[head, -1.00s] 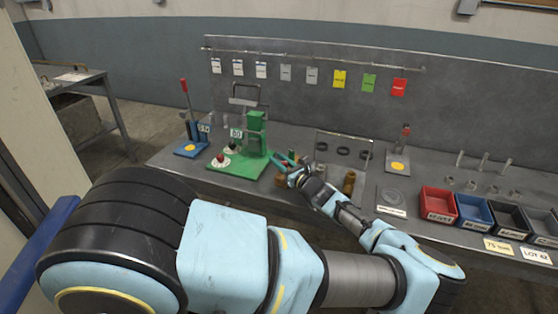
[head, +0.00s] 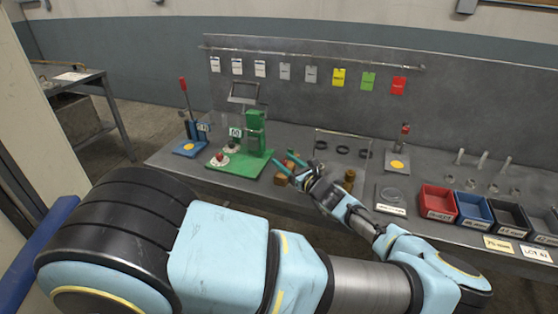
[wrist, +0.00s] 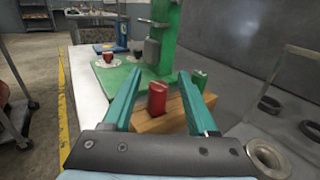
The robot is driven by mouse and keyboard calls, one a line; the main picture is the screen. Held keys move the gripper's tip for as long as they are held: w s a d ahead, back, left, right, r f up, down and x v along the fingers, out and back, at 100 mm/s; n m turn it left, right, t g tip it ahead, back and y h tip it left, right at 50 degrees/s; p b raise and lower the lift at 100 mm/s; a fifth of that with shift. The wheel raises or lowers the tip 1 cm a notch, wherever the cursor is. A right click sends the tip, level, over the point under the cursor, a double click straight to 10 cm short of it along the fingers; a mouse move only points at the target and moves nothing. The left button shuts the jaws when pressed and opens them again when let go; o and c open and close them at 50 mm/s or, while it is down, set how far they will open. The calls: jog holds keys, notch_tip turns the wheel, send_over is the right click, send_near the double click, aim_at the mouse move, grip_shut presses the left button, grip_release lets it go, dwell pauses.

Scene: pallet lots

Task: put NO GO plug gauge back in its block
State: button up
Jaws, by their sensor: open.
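A red plug-gauge handle (wrist: 158,97) stands at a wooden block (wrist: 178,118), in the wrist view between my fingers. A green handle (wrist: 199,80) stands on the block to its right. The red handle looks seated in the block, but its lower end is hidden. My gripper (wrist: 161,72) is open, with its teal fingers either side of the red handle and a visible gap to each. In the head view my gripper (head: 283,158) is over the block (head: 285,188), which it partly covers.
A green gauge stand (head: 255,135) is just left of the block. A brass-coloured cylinder (head: 349,178) and a frame with dark rings (head: 343,150) are to the right. Red, blue and dark bins (head: 437,203) line the right front edge.

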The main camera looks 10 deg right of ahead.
jog(key=b+v, duration=0.2)
jog(key=v, duration=0.6)
jog(key=shift+s, duration=0.15)
jog(key=a+n+g, duration=0.1)
jog(key=a+n+g+y, duration=0.1)
jog(key=a, duration=0.1)
jog(key=a+f+n, duration=0.1)
jog(key=a, duration=0.1)
jog(key=shift+a+g+y, duration=0.1)
jog(key=shift+g+y, duration=0.3)
jog(key=s+a+f+n+g, duration=0.1)
jog(key=s+a+n+g, duration=0.3)
jog(key=a+n+g, duration=0.25)
jog(key=s+a+f+n+g, duration=0.2)
jog(key=s+a+n+g, duration=0.1)
jog(key=a+n+g, duration=0.3)
jog(key=s+a+r+n+h, duration=0.3)
jog(key=r+n+h, duration=0.2)
jog(key=r, duration=0.5)
jog(key=s+a+r+n+h, duration=0.2)
jog(key=r+n+h, duration=0.3)
jog(key=r+n, duration=0.4)
jog(key=shift+s+a+r+t, duration=0.4)
jog(key=shift+s+r+t, duration=0.05)
jog(key=shift+s+r, duration=0.1)
